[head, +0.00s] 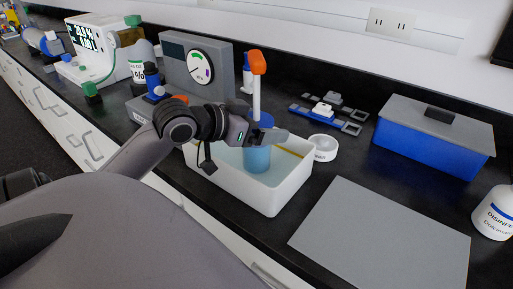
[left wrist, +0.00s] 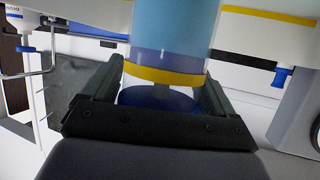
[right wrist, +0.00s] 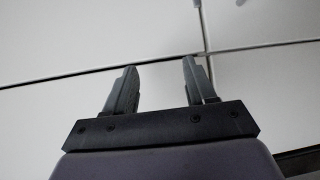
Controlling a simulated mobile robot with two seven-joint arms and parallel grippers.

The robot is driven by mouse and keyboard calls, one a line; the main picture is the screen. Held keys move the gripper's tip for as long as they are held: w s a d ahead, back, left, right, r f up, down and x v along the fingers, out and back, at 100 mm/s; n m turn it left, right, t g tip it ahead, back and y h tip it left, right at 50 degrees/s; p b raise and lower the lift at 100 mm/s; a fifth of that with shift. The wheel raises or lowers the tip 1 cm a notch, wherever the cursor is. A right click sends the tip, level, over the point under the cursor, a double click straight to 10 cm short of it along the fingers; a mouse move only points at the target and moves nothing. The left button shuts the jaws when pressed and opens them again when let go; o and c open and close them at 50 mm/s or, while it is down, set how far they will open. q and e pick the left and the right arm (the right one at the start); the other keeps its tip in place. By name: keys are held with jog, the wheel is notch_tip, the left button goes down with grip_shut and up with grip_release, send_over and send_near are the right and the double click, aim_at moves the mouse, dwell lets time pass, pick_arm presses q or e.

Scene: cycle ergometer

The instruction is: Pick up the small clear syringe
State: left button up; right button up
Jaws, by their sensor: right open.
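A syringe-like cylinder with a pale blue see-through body (head: 257,158), a blue collar and a white rod with an orange top (head: 258,62) stands upright in the white basin (head: 276,200). I cannot tell whether it is the small clear syringe. My left gripper (head: 262,135) is at its upper part, just under the collar. In the left wrist view the cylinder (left wrist: 172,48) with a yellow band lies between the two fingers; I cannot tell whether they press on it. My right gripper (right wrist: 160,85) is open and empty, facing white cabinet fronts.
A white round lid-like piece (head: 324,148) and a blue-and-grey slide device (head: 325,112) lie behind the basin. A blue box with grey lid (head: 432,140), a grey mat (head: 385,232) and a disinfectant bottle (head: 495,213) are right. A gauge box (head: 197,62) stands behind.

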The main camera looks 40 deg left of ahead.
pick_arm(q)
jog(key=shift+r, duration=0.1)
grip_shut()
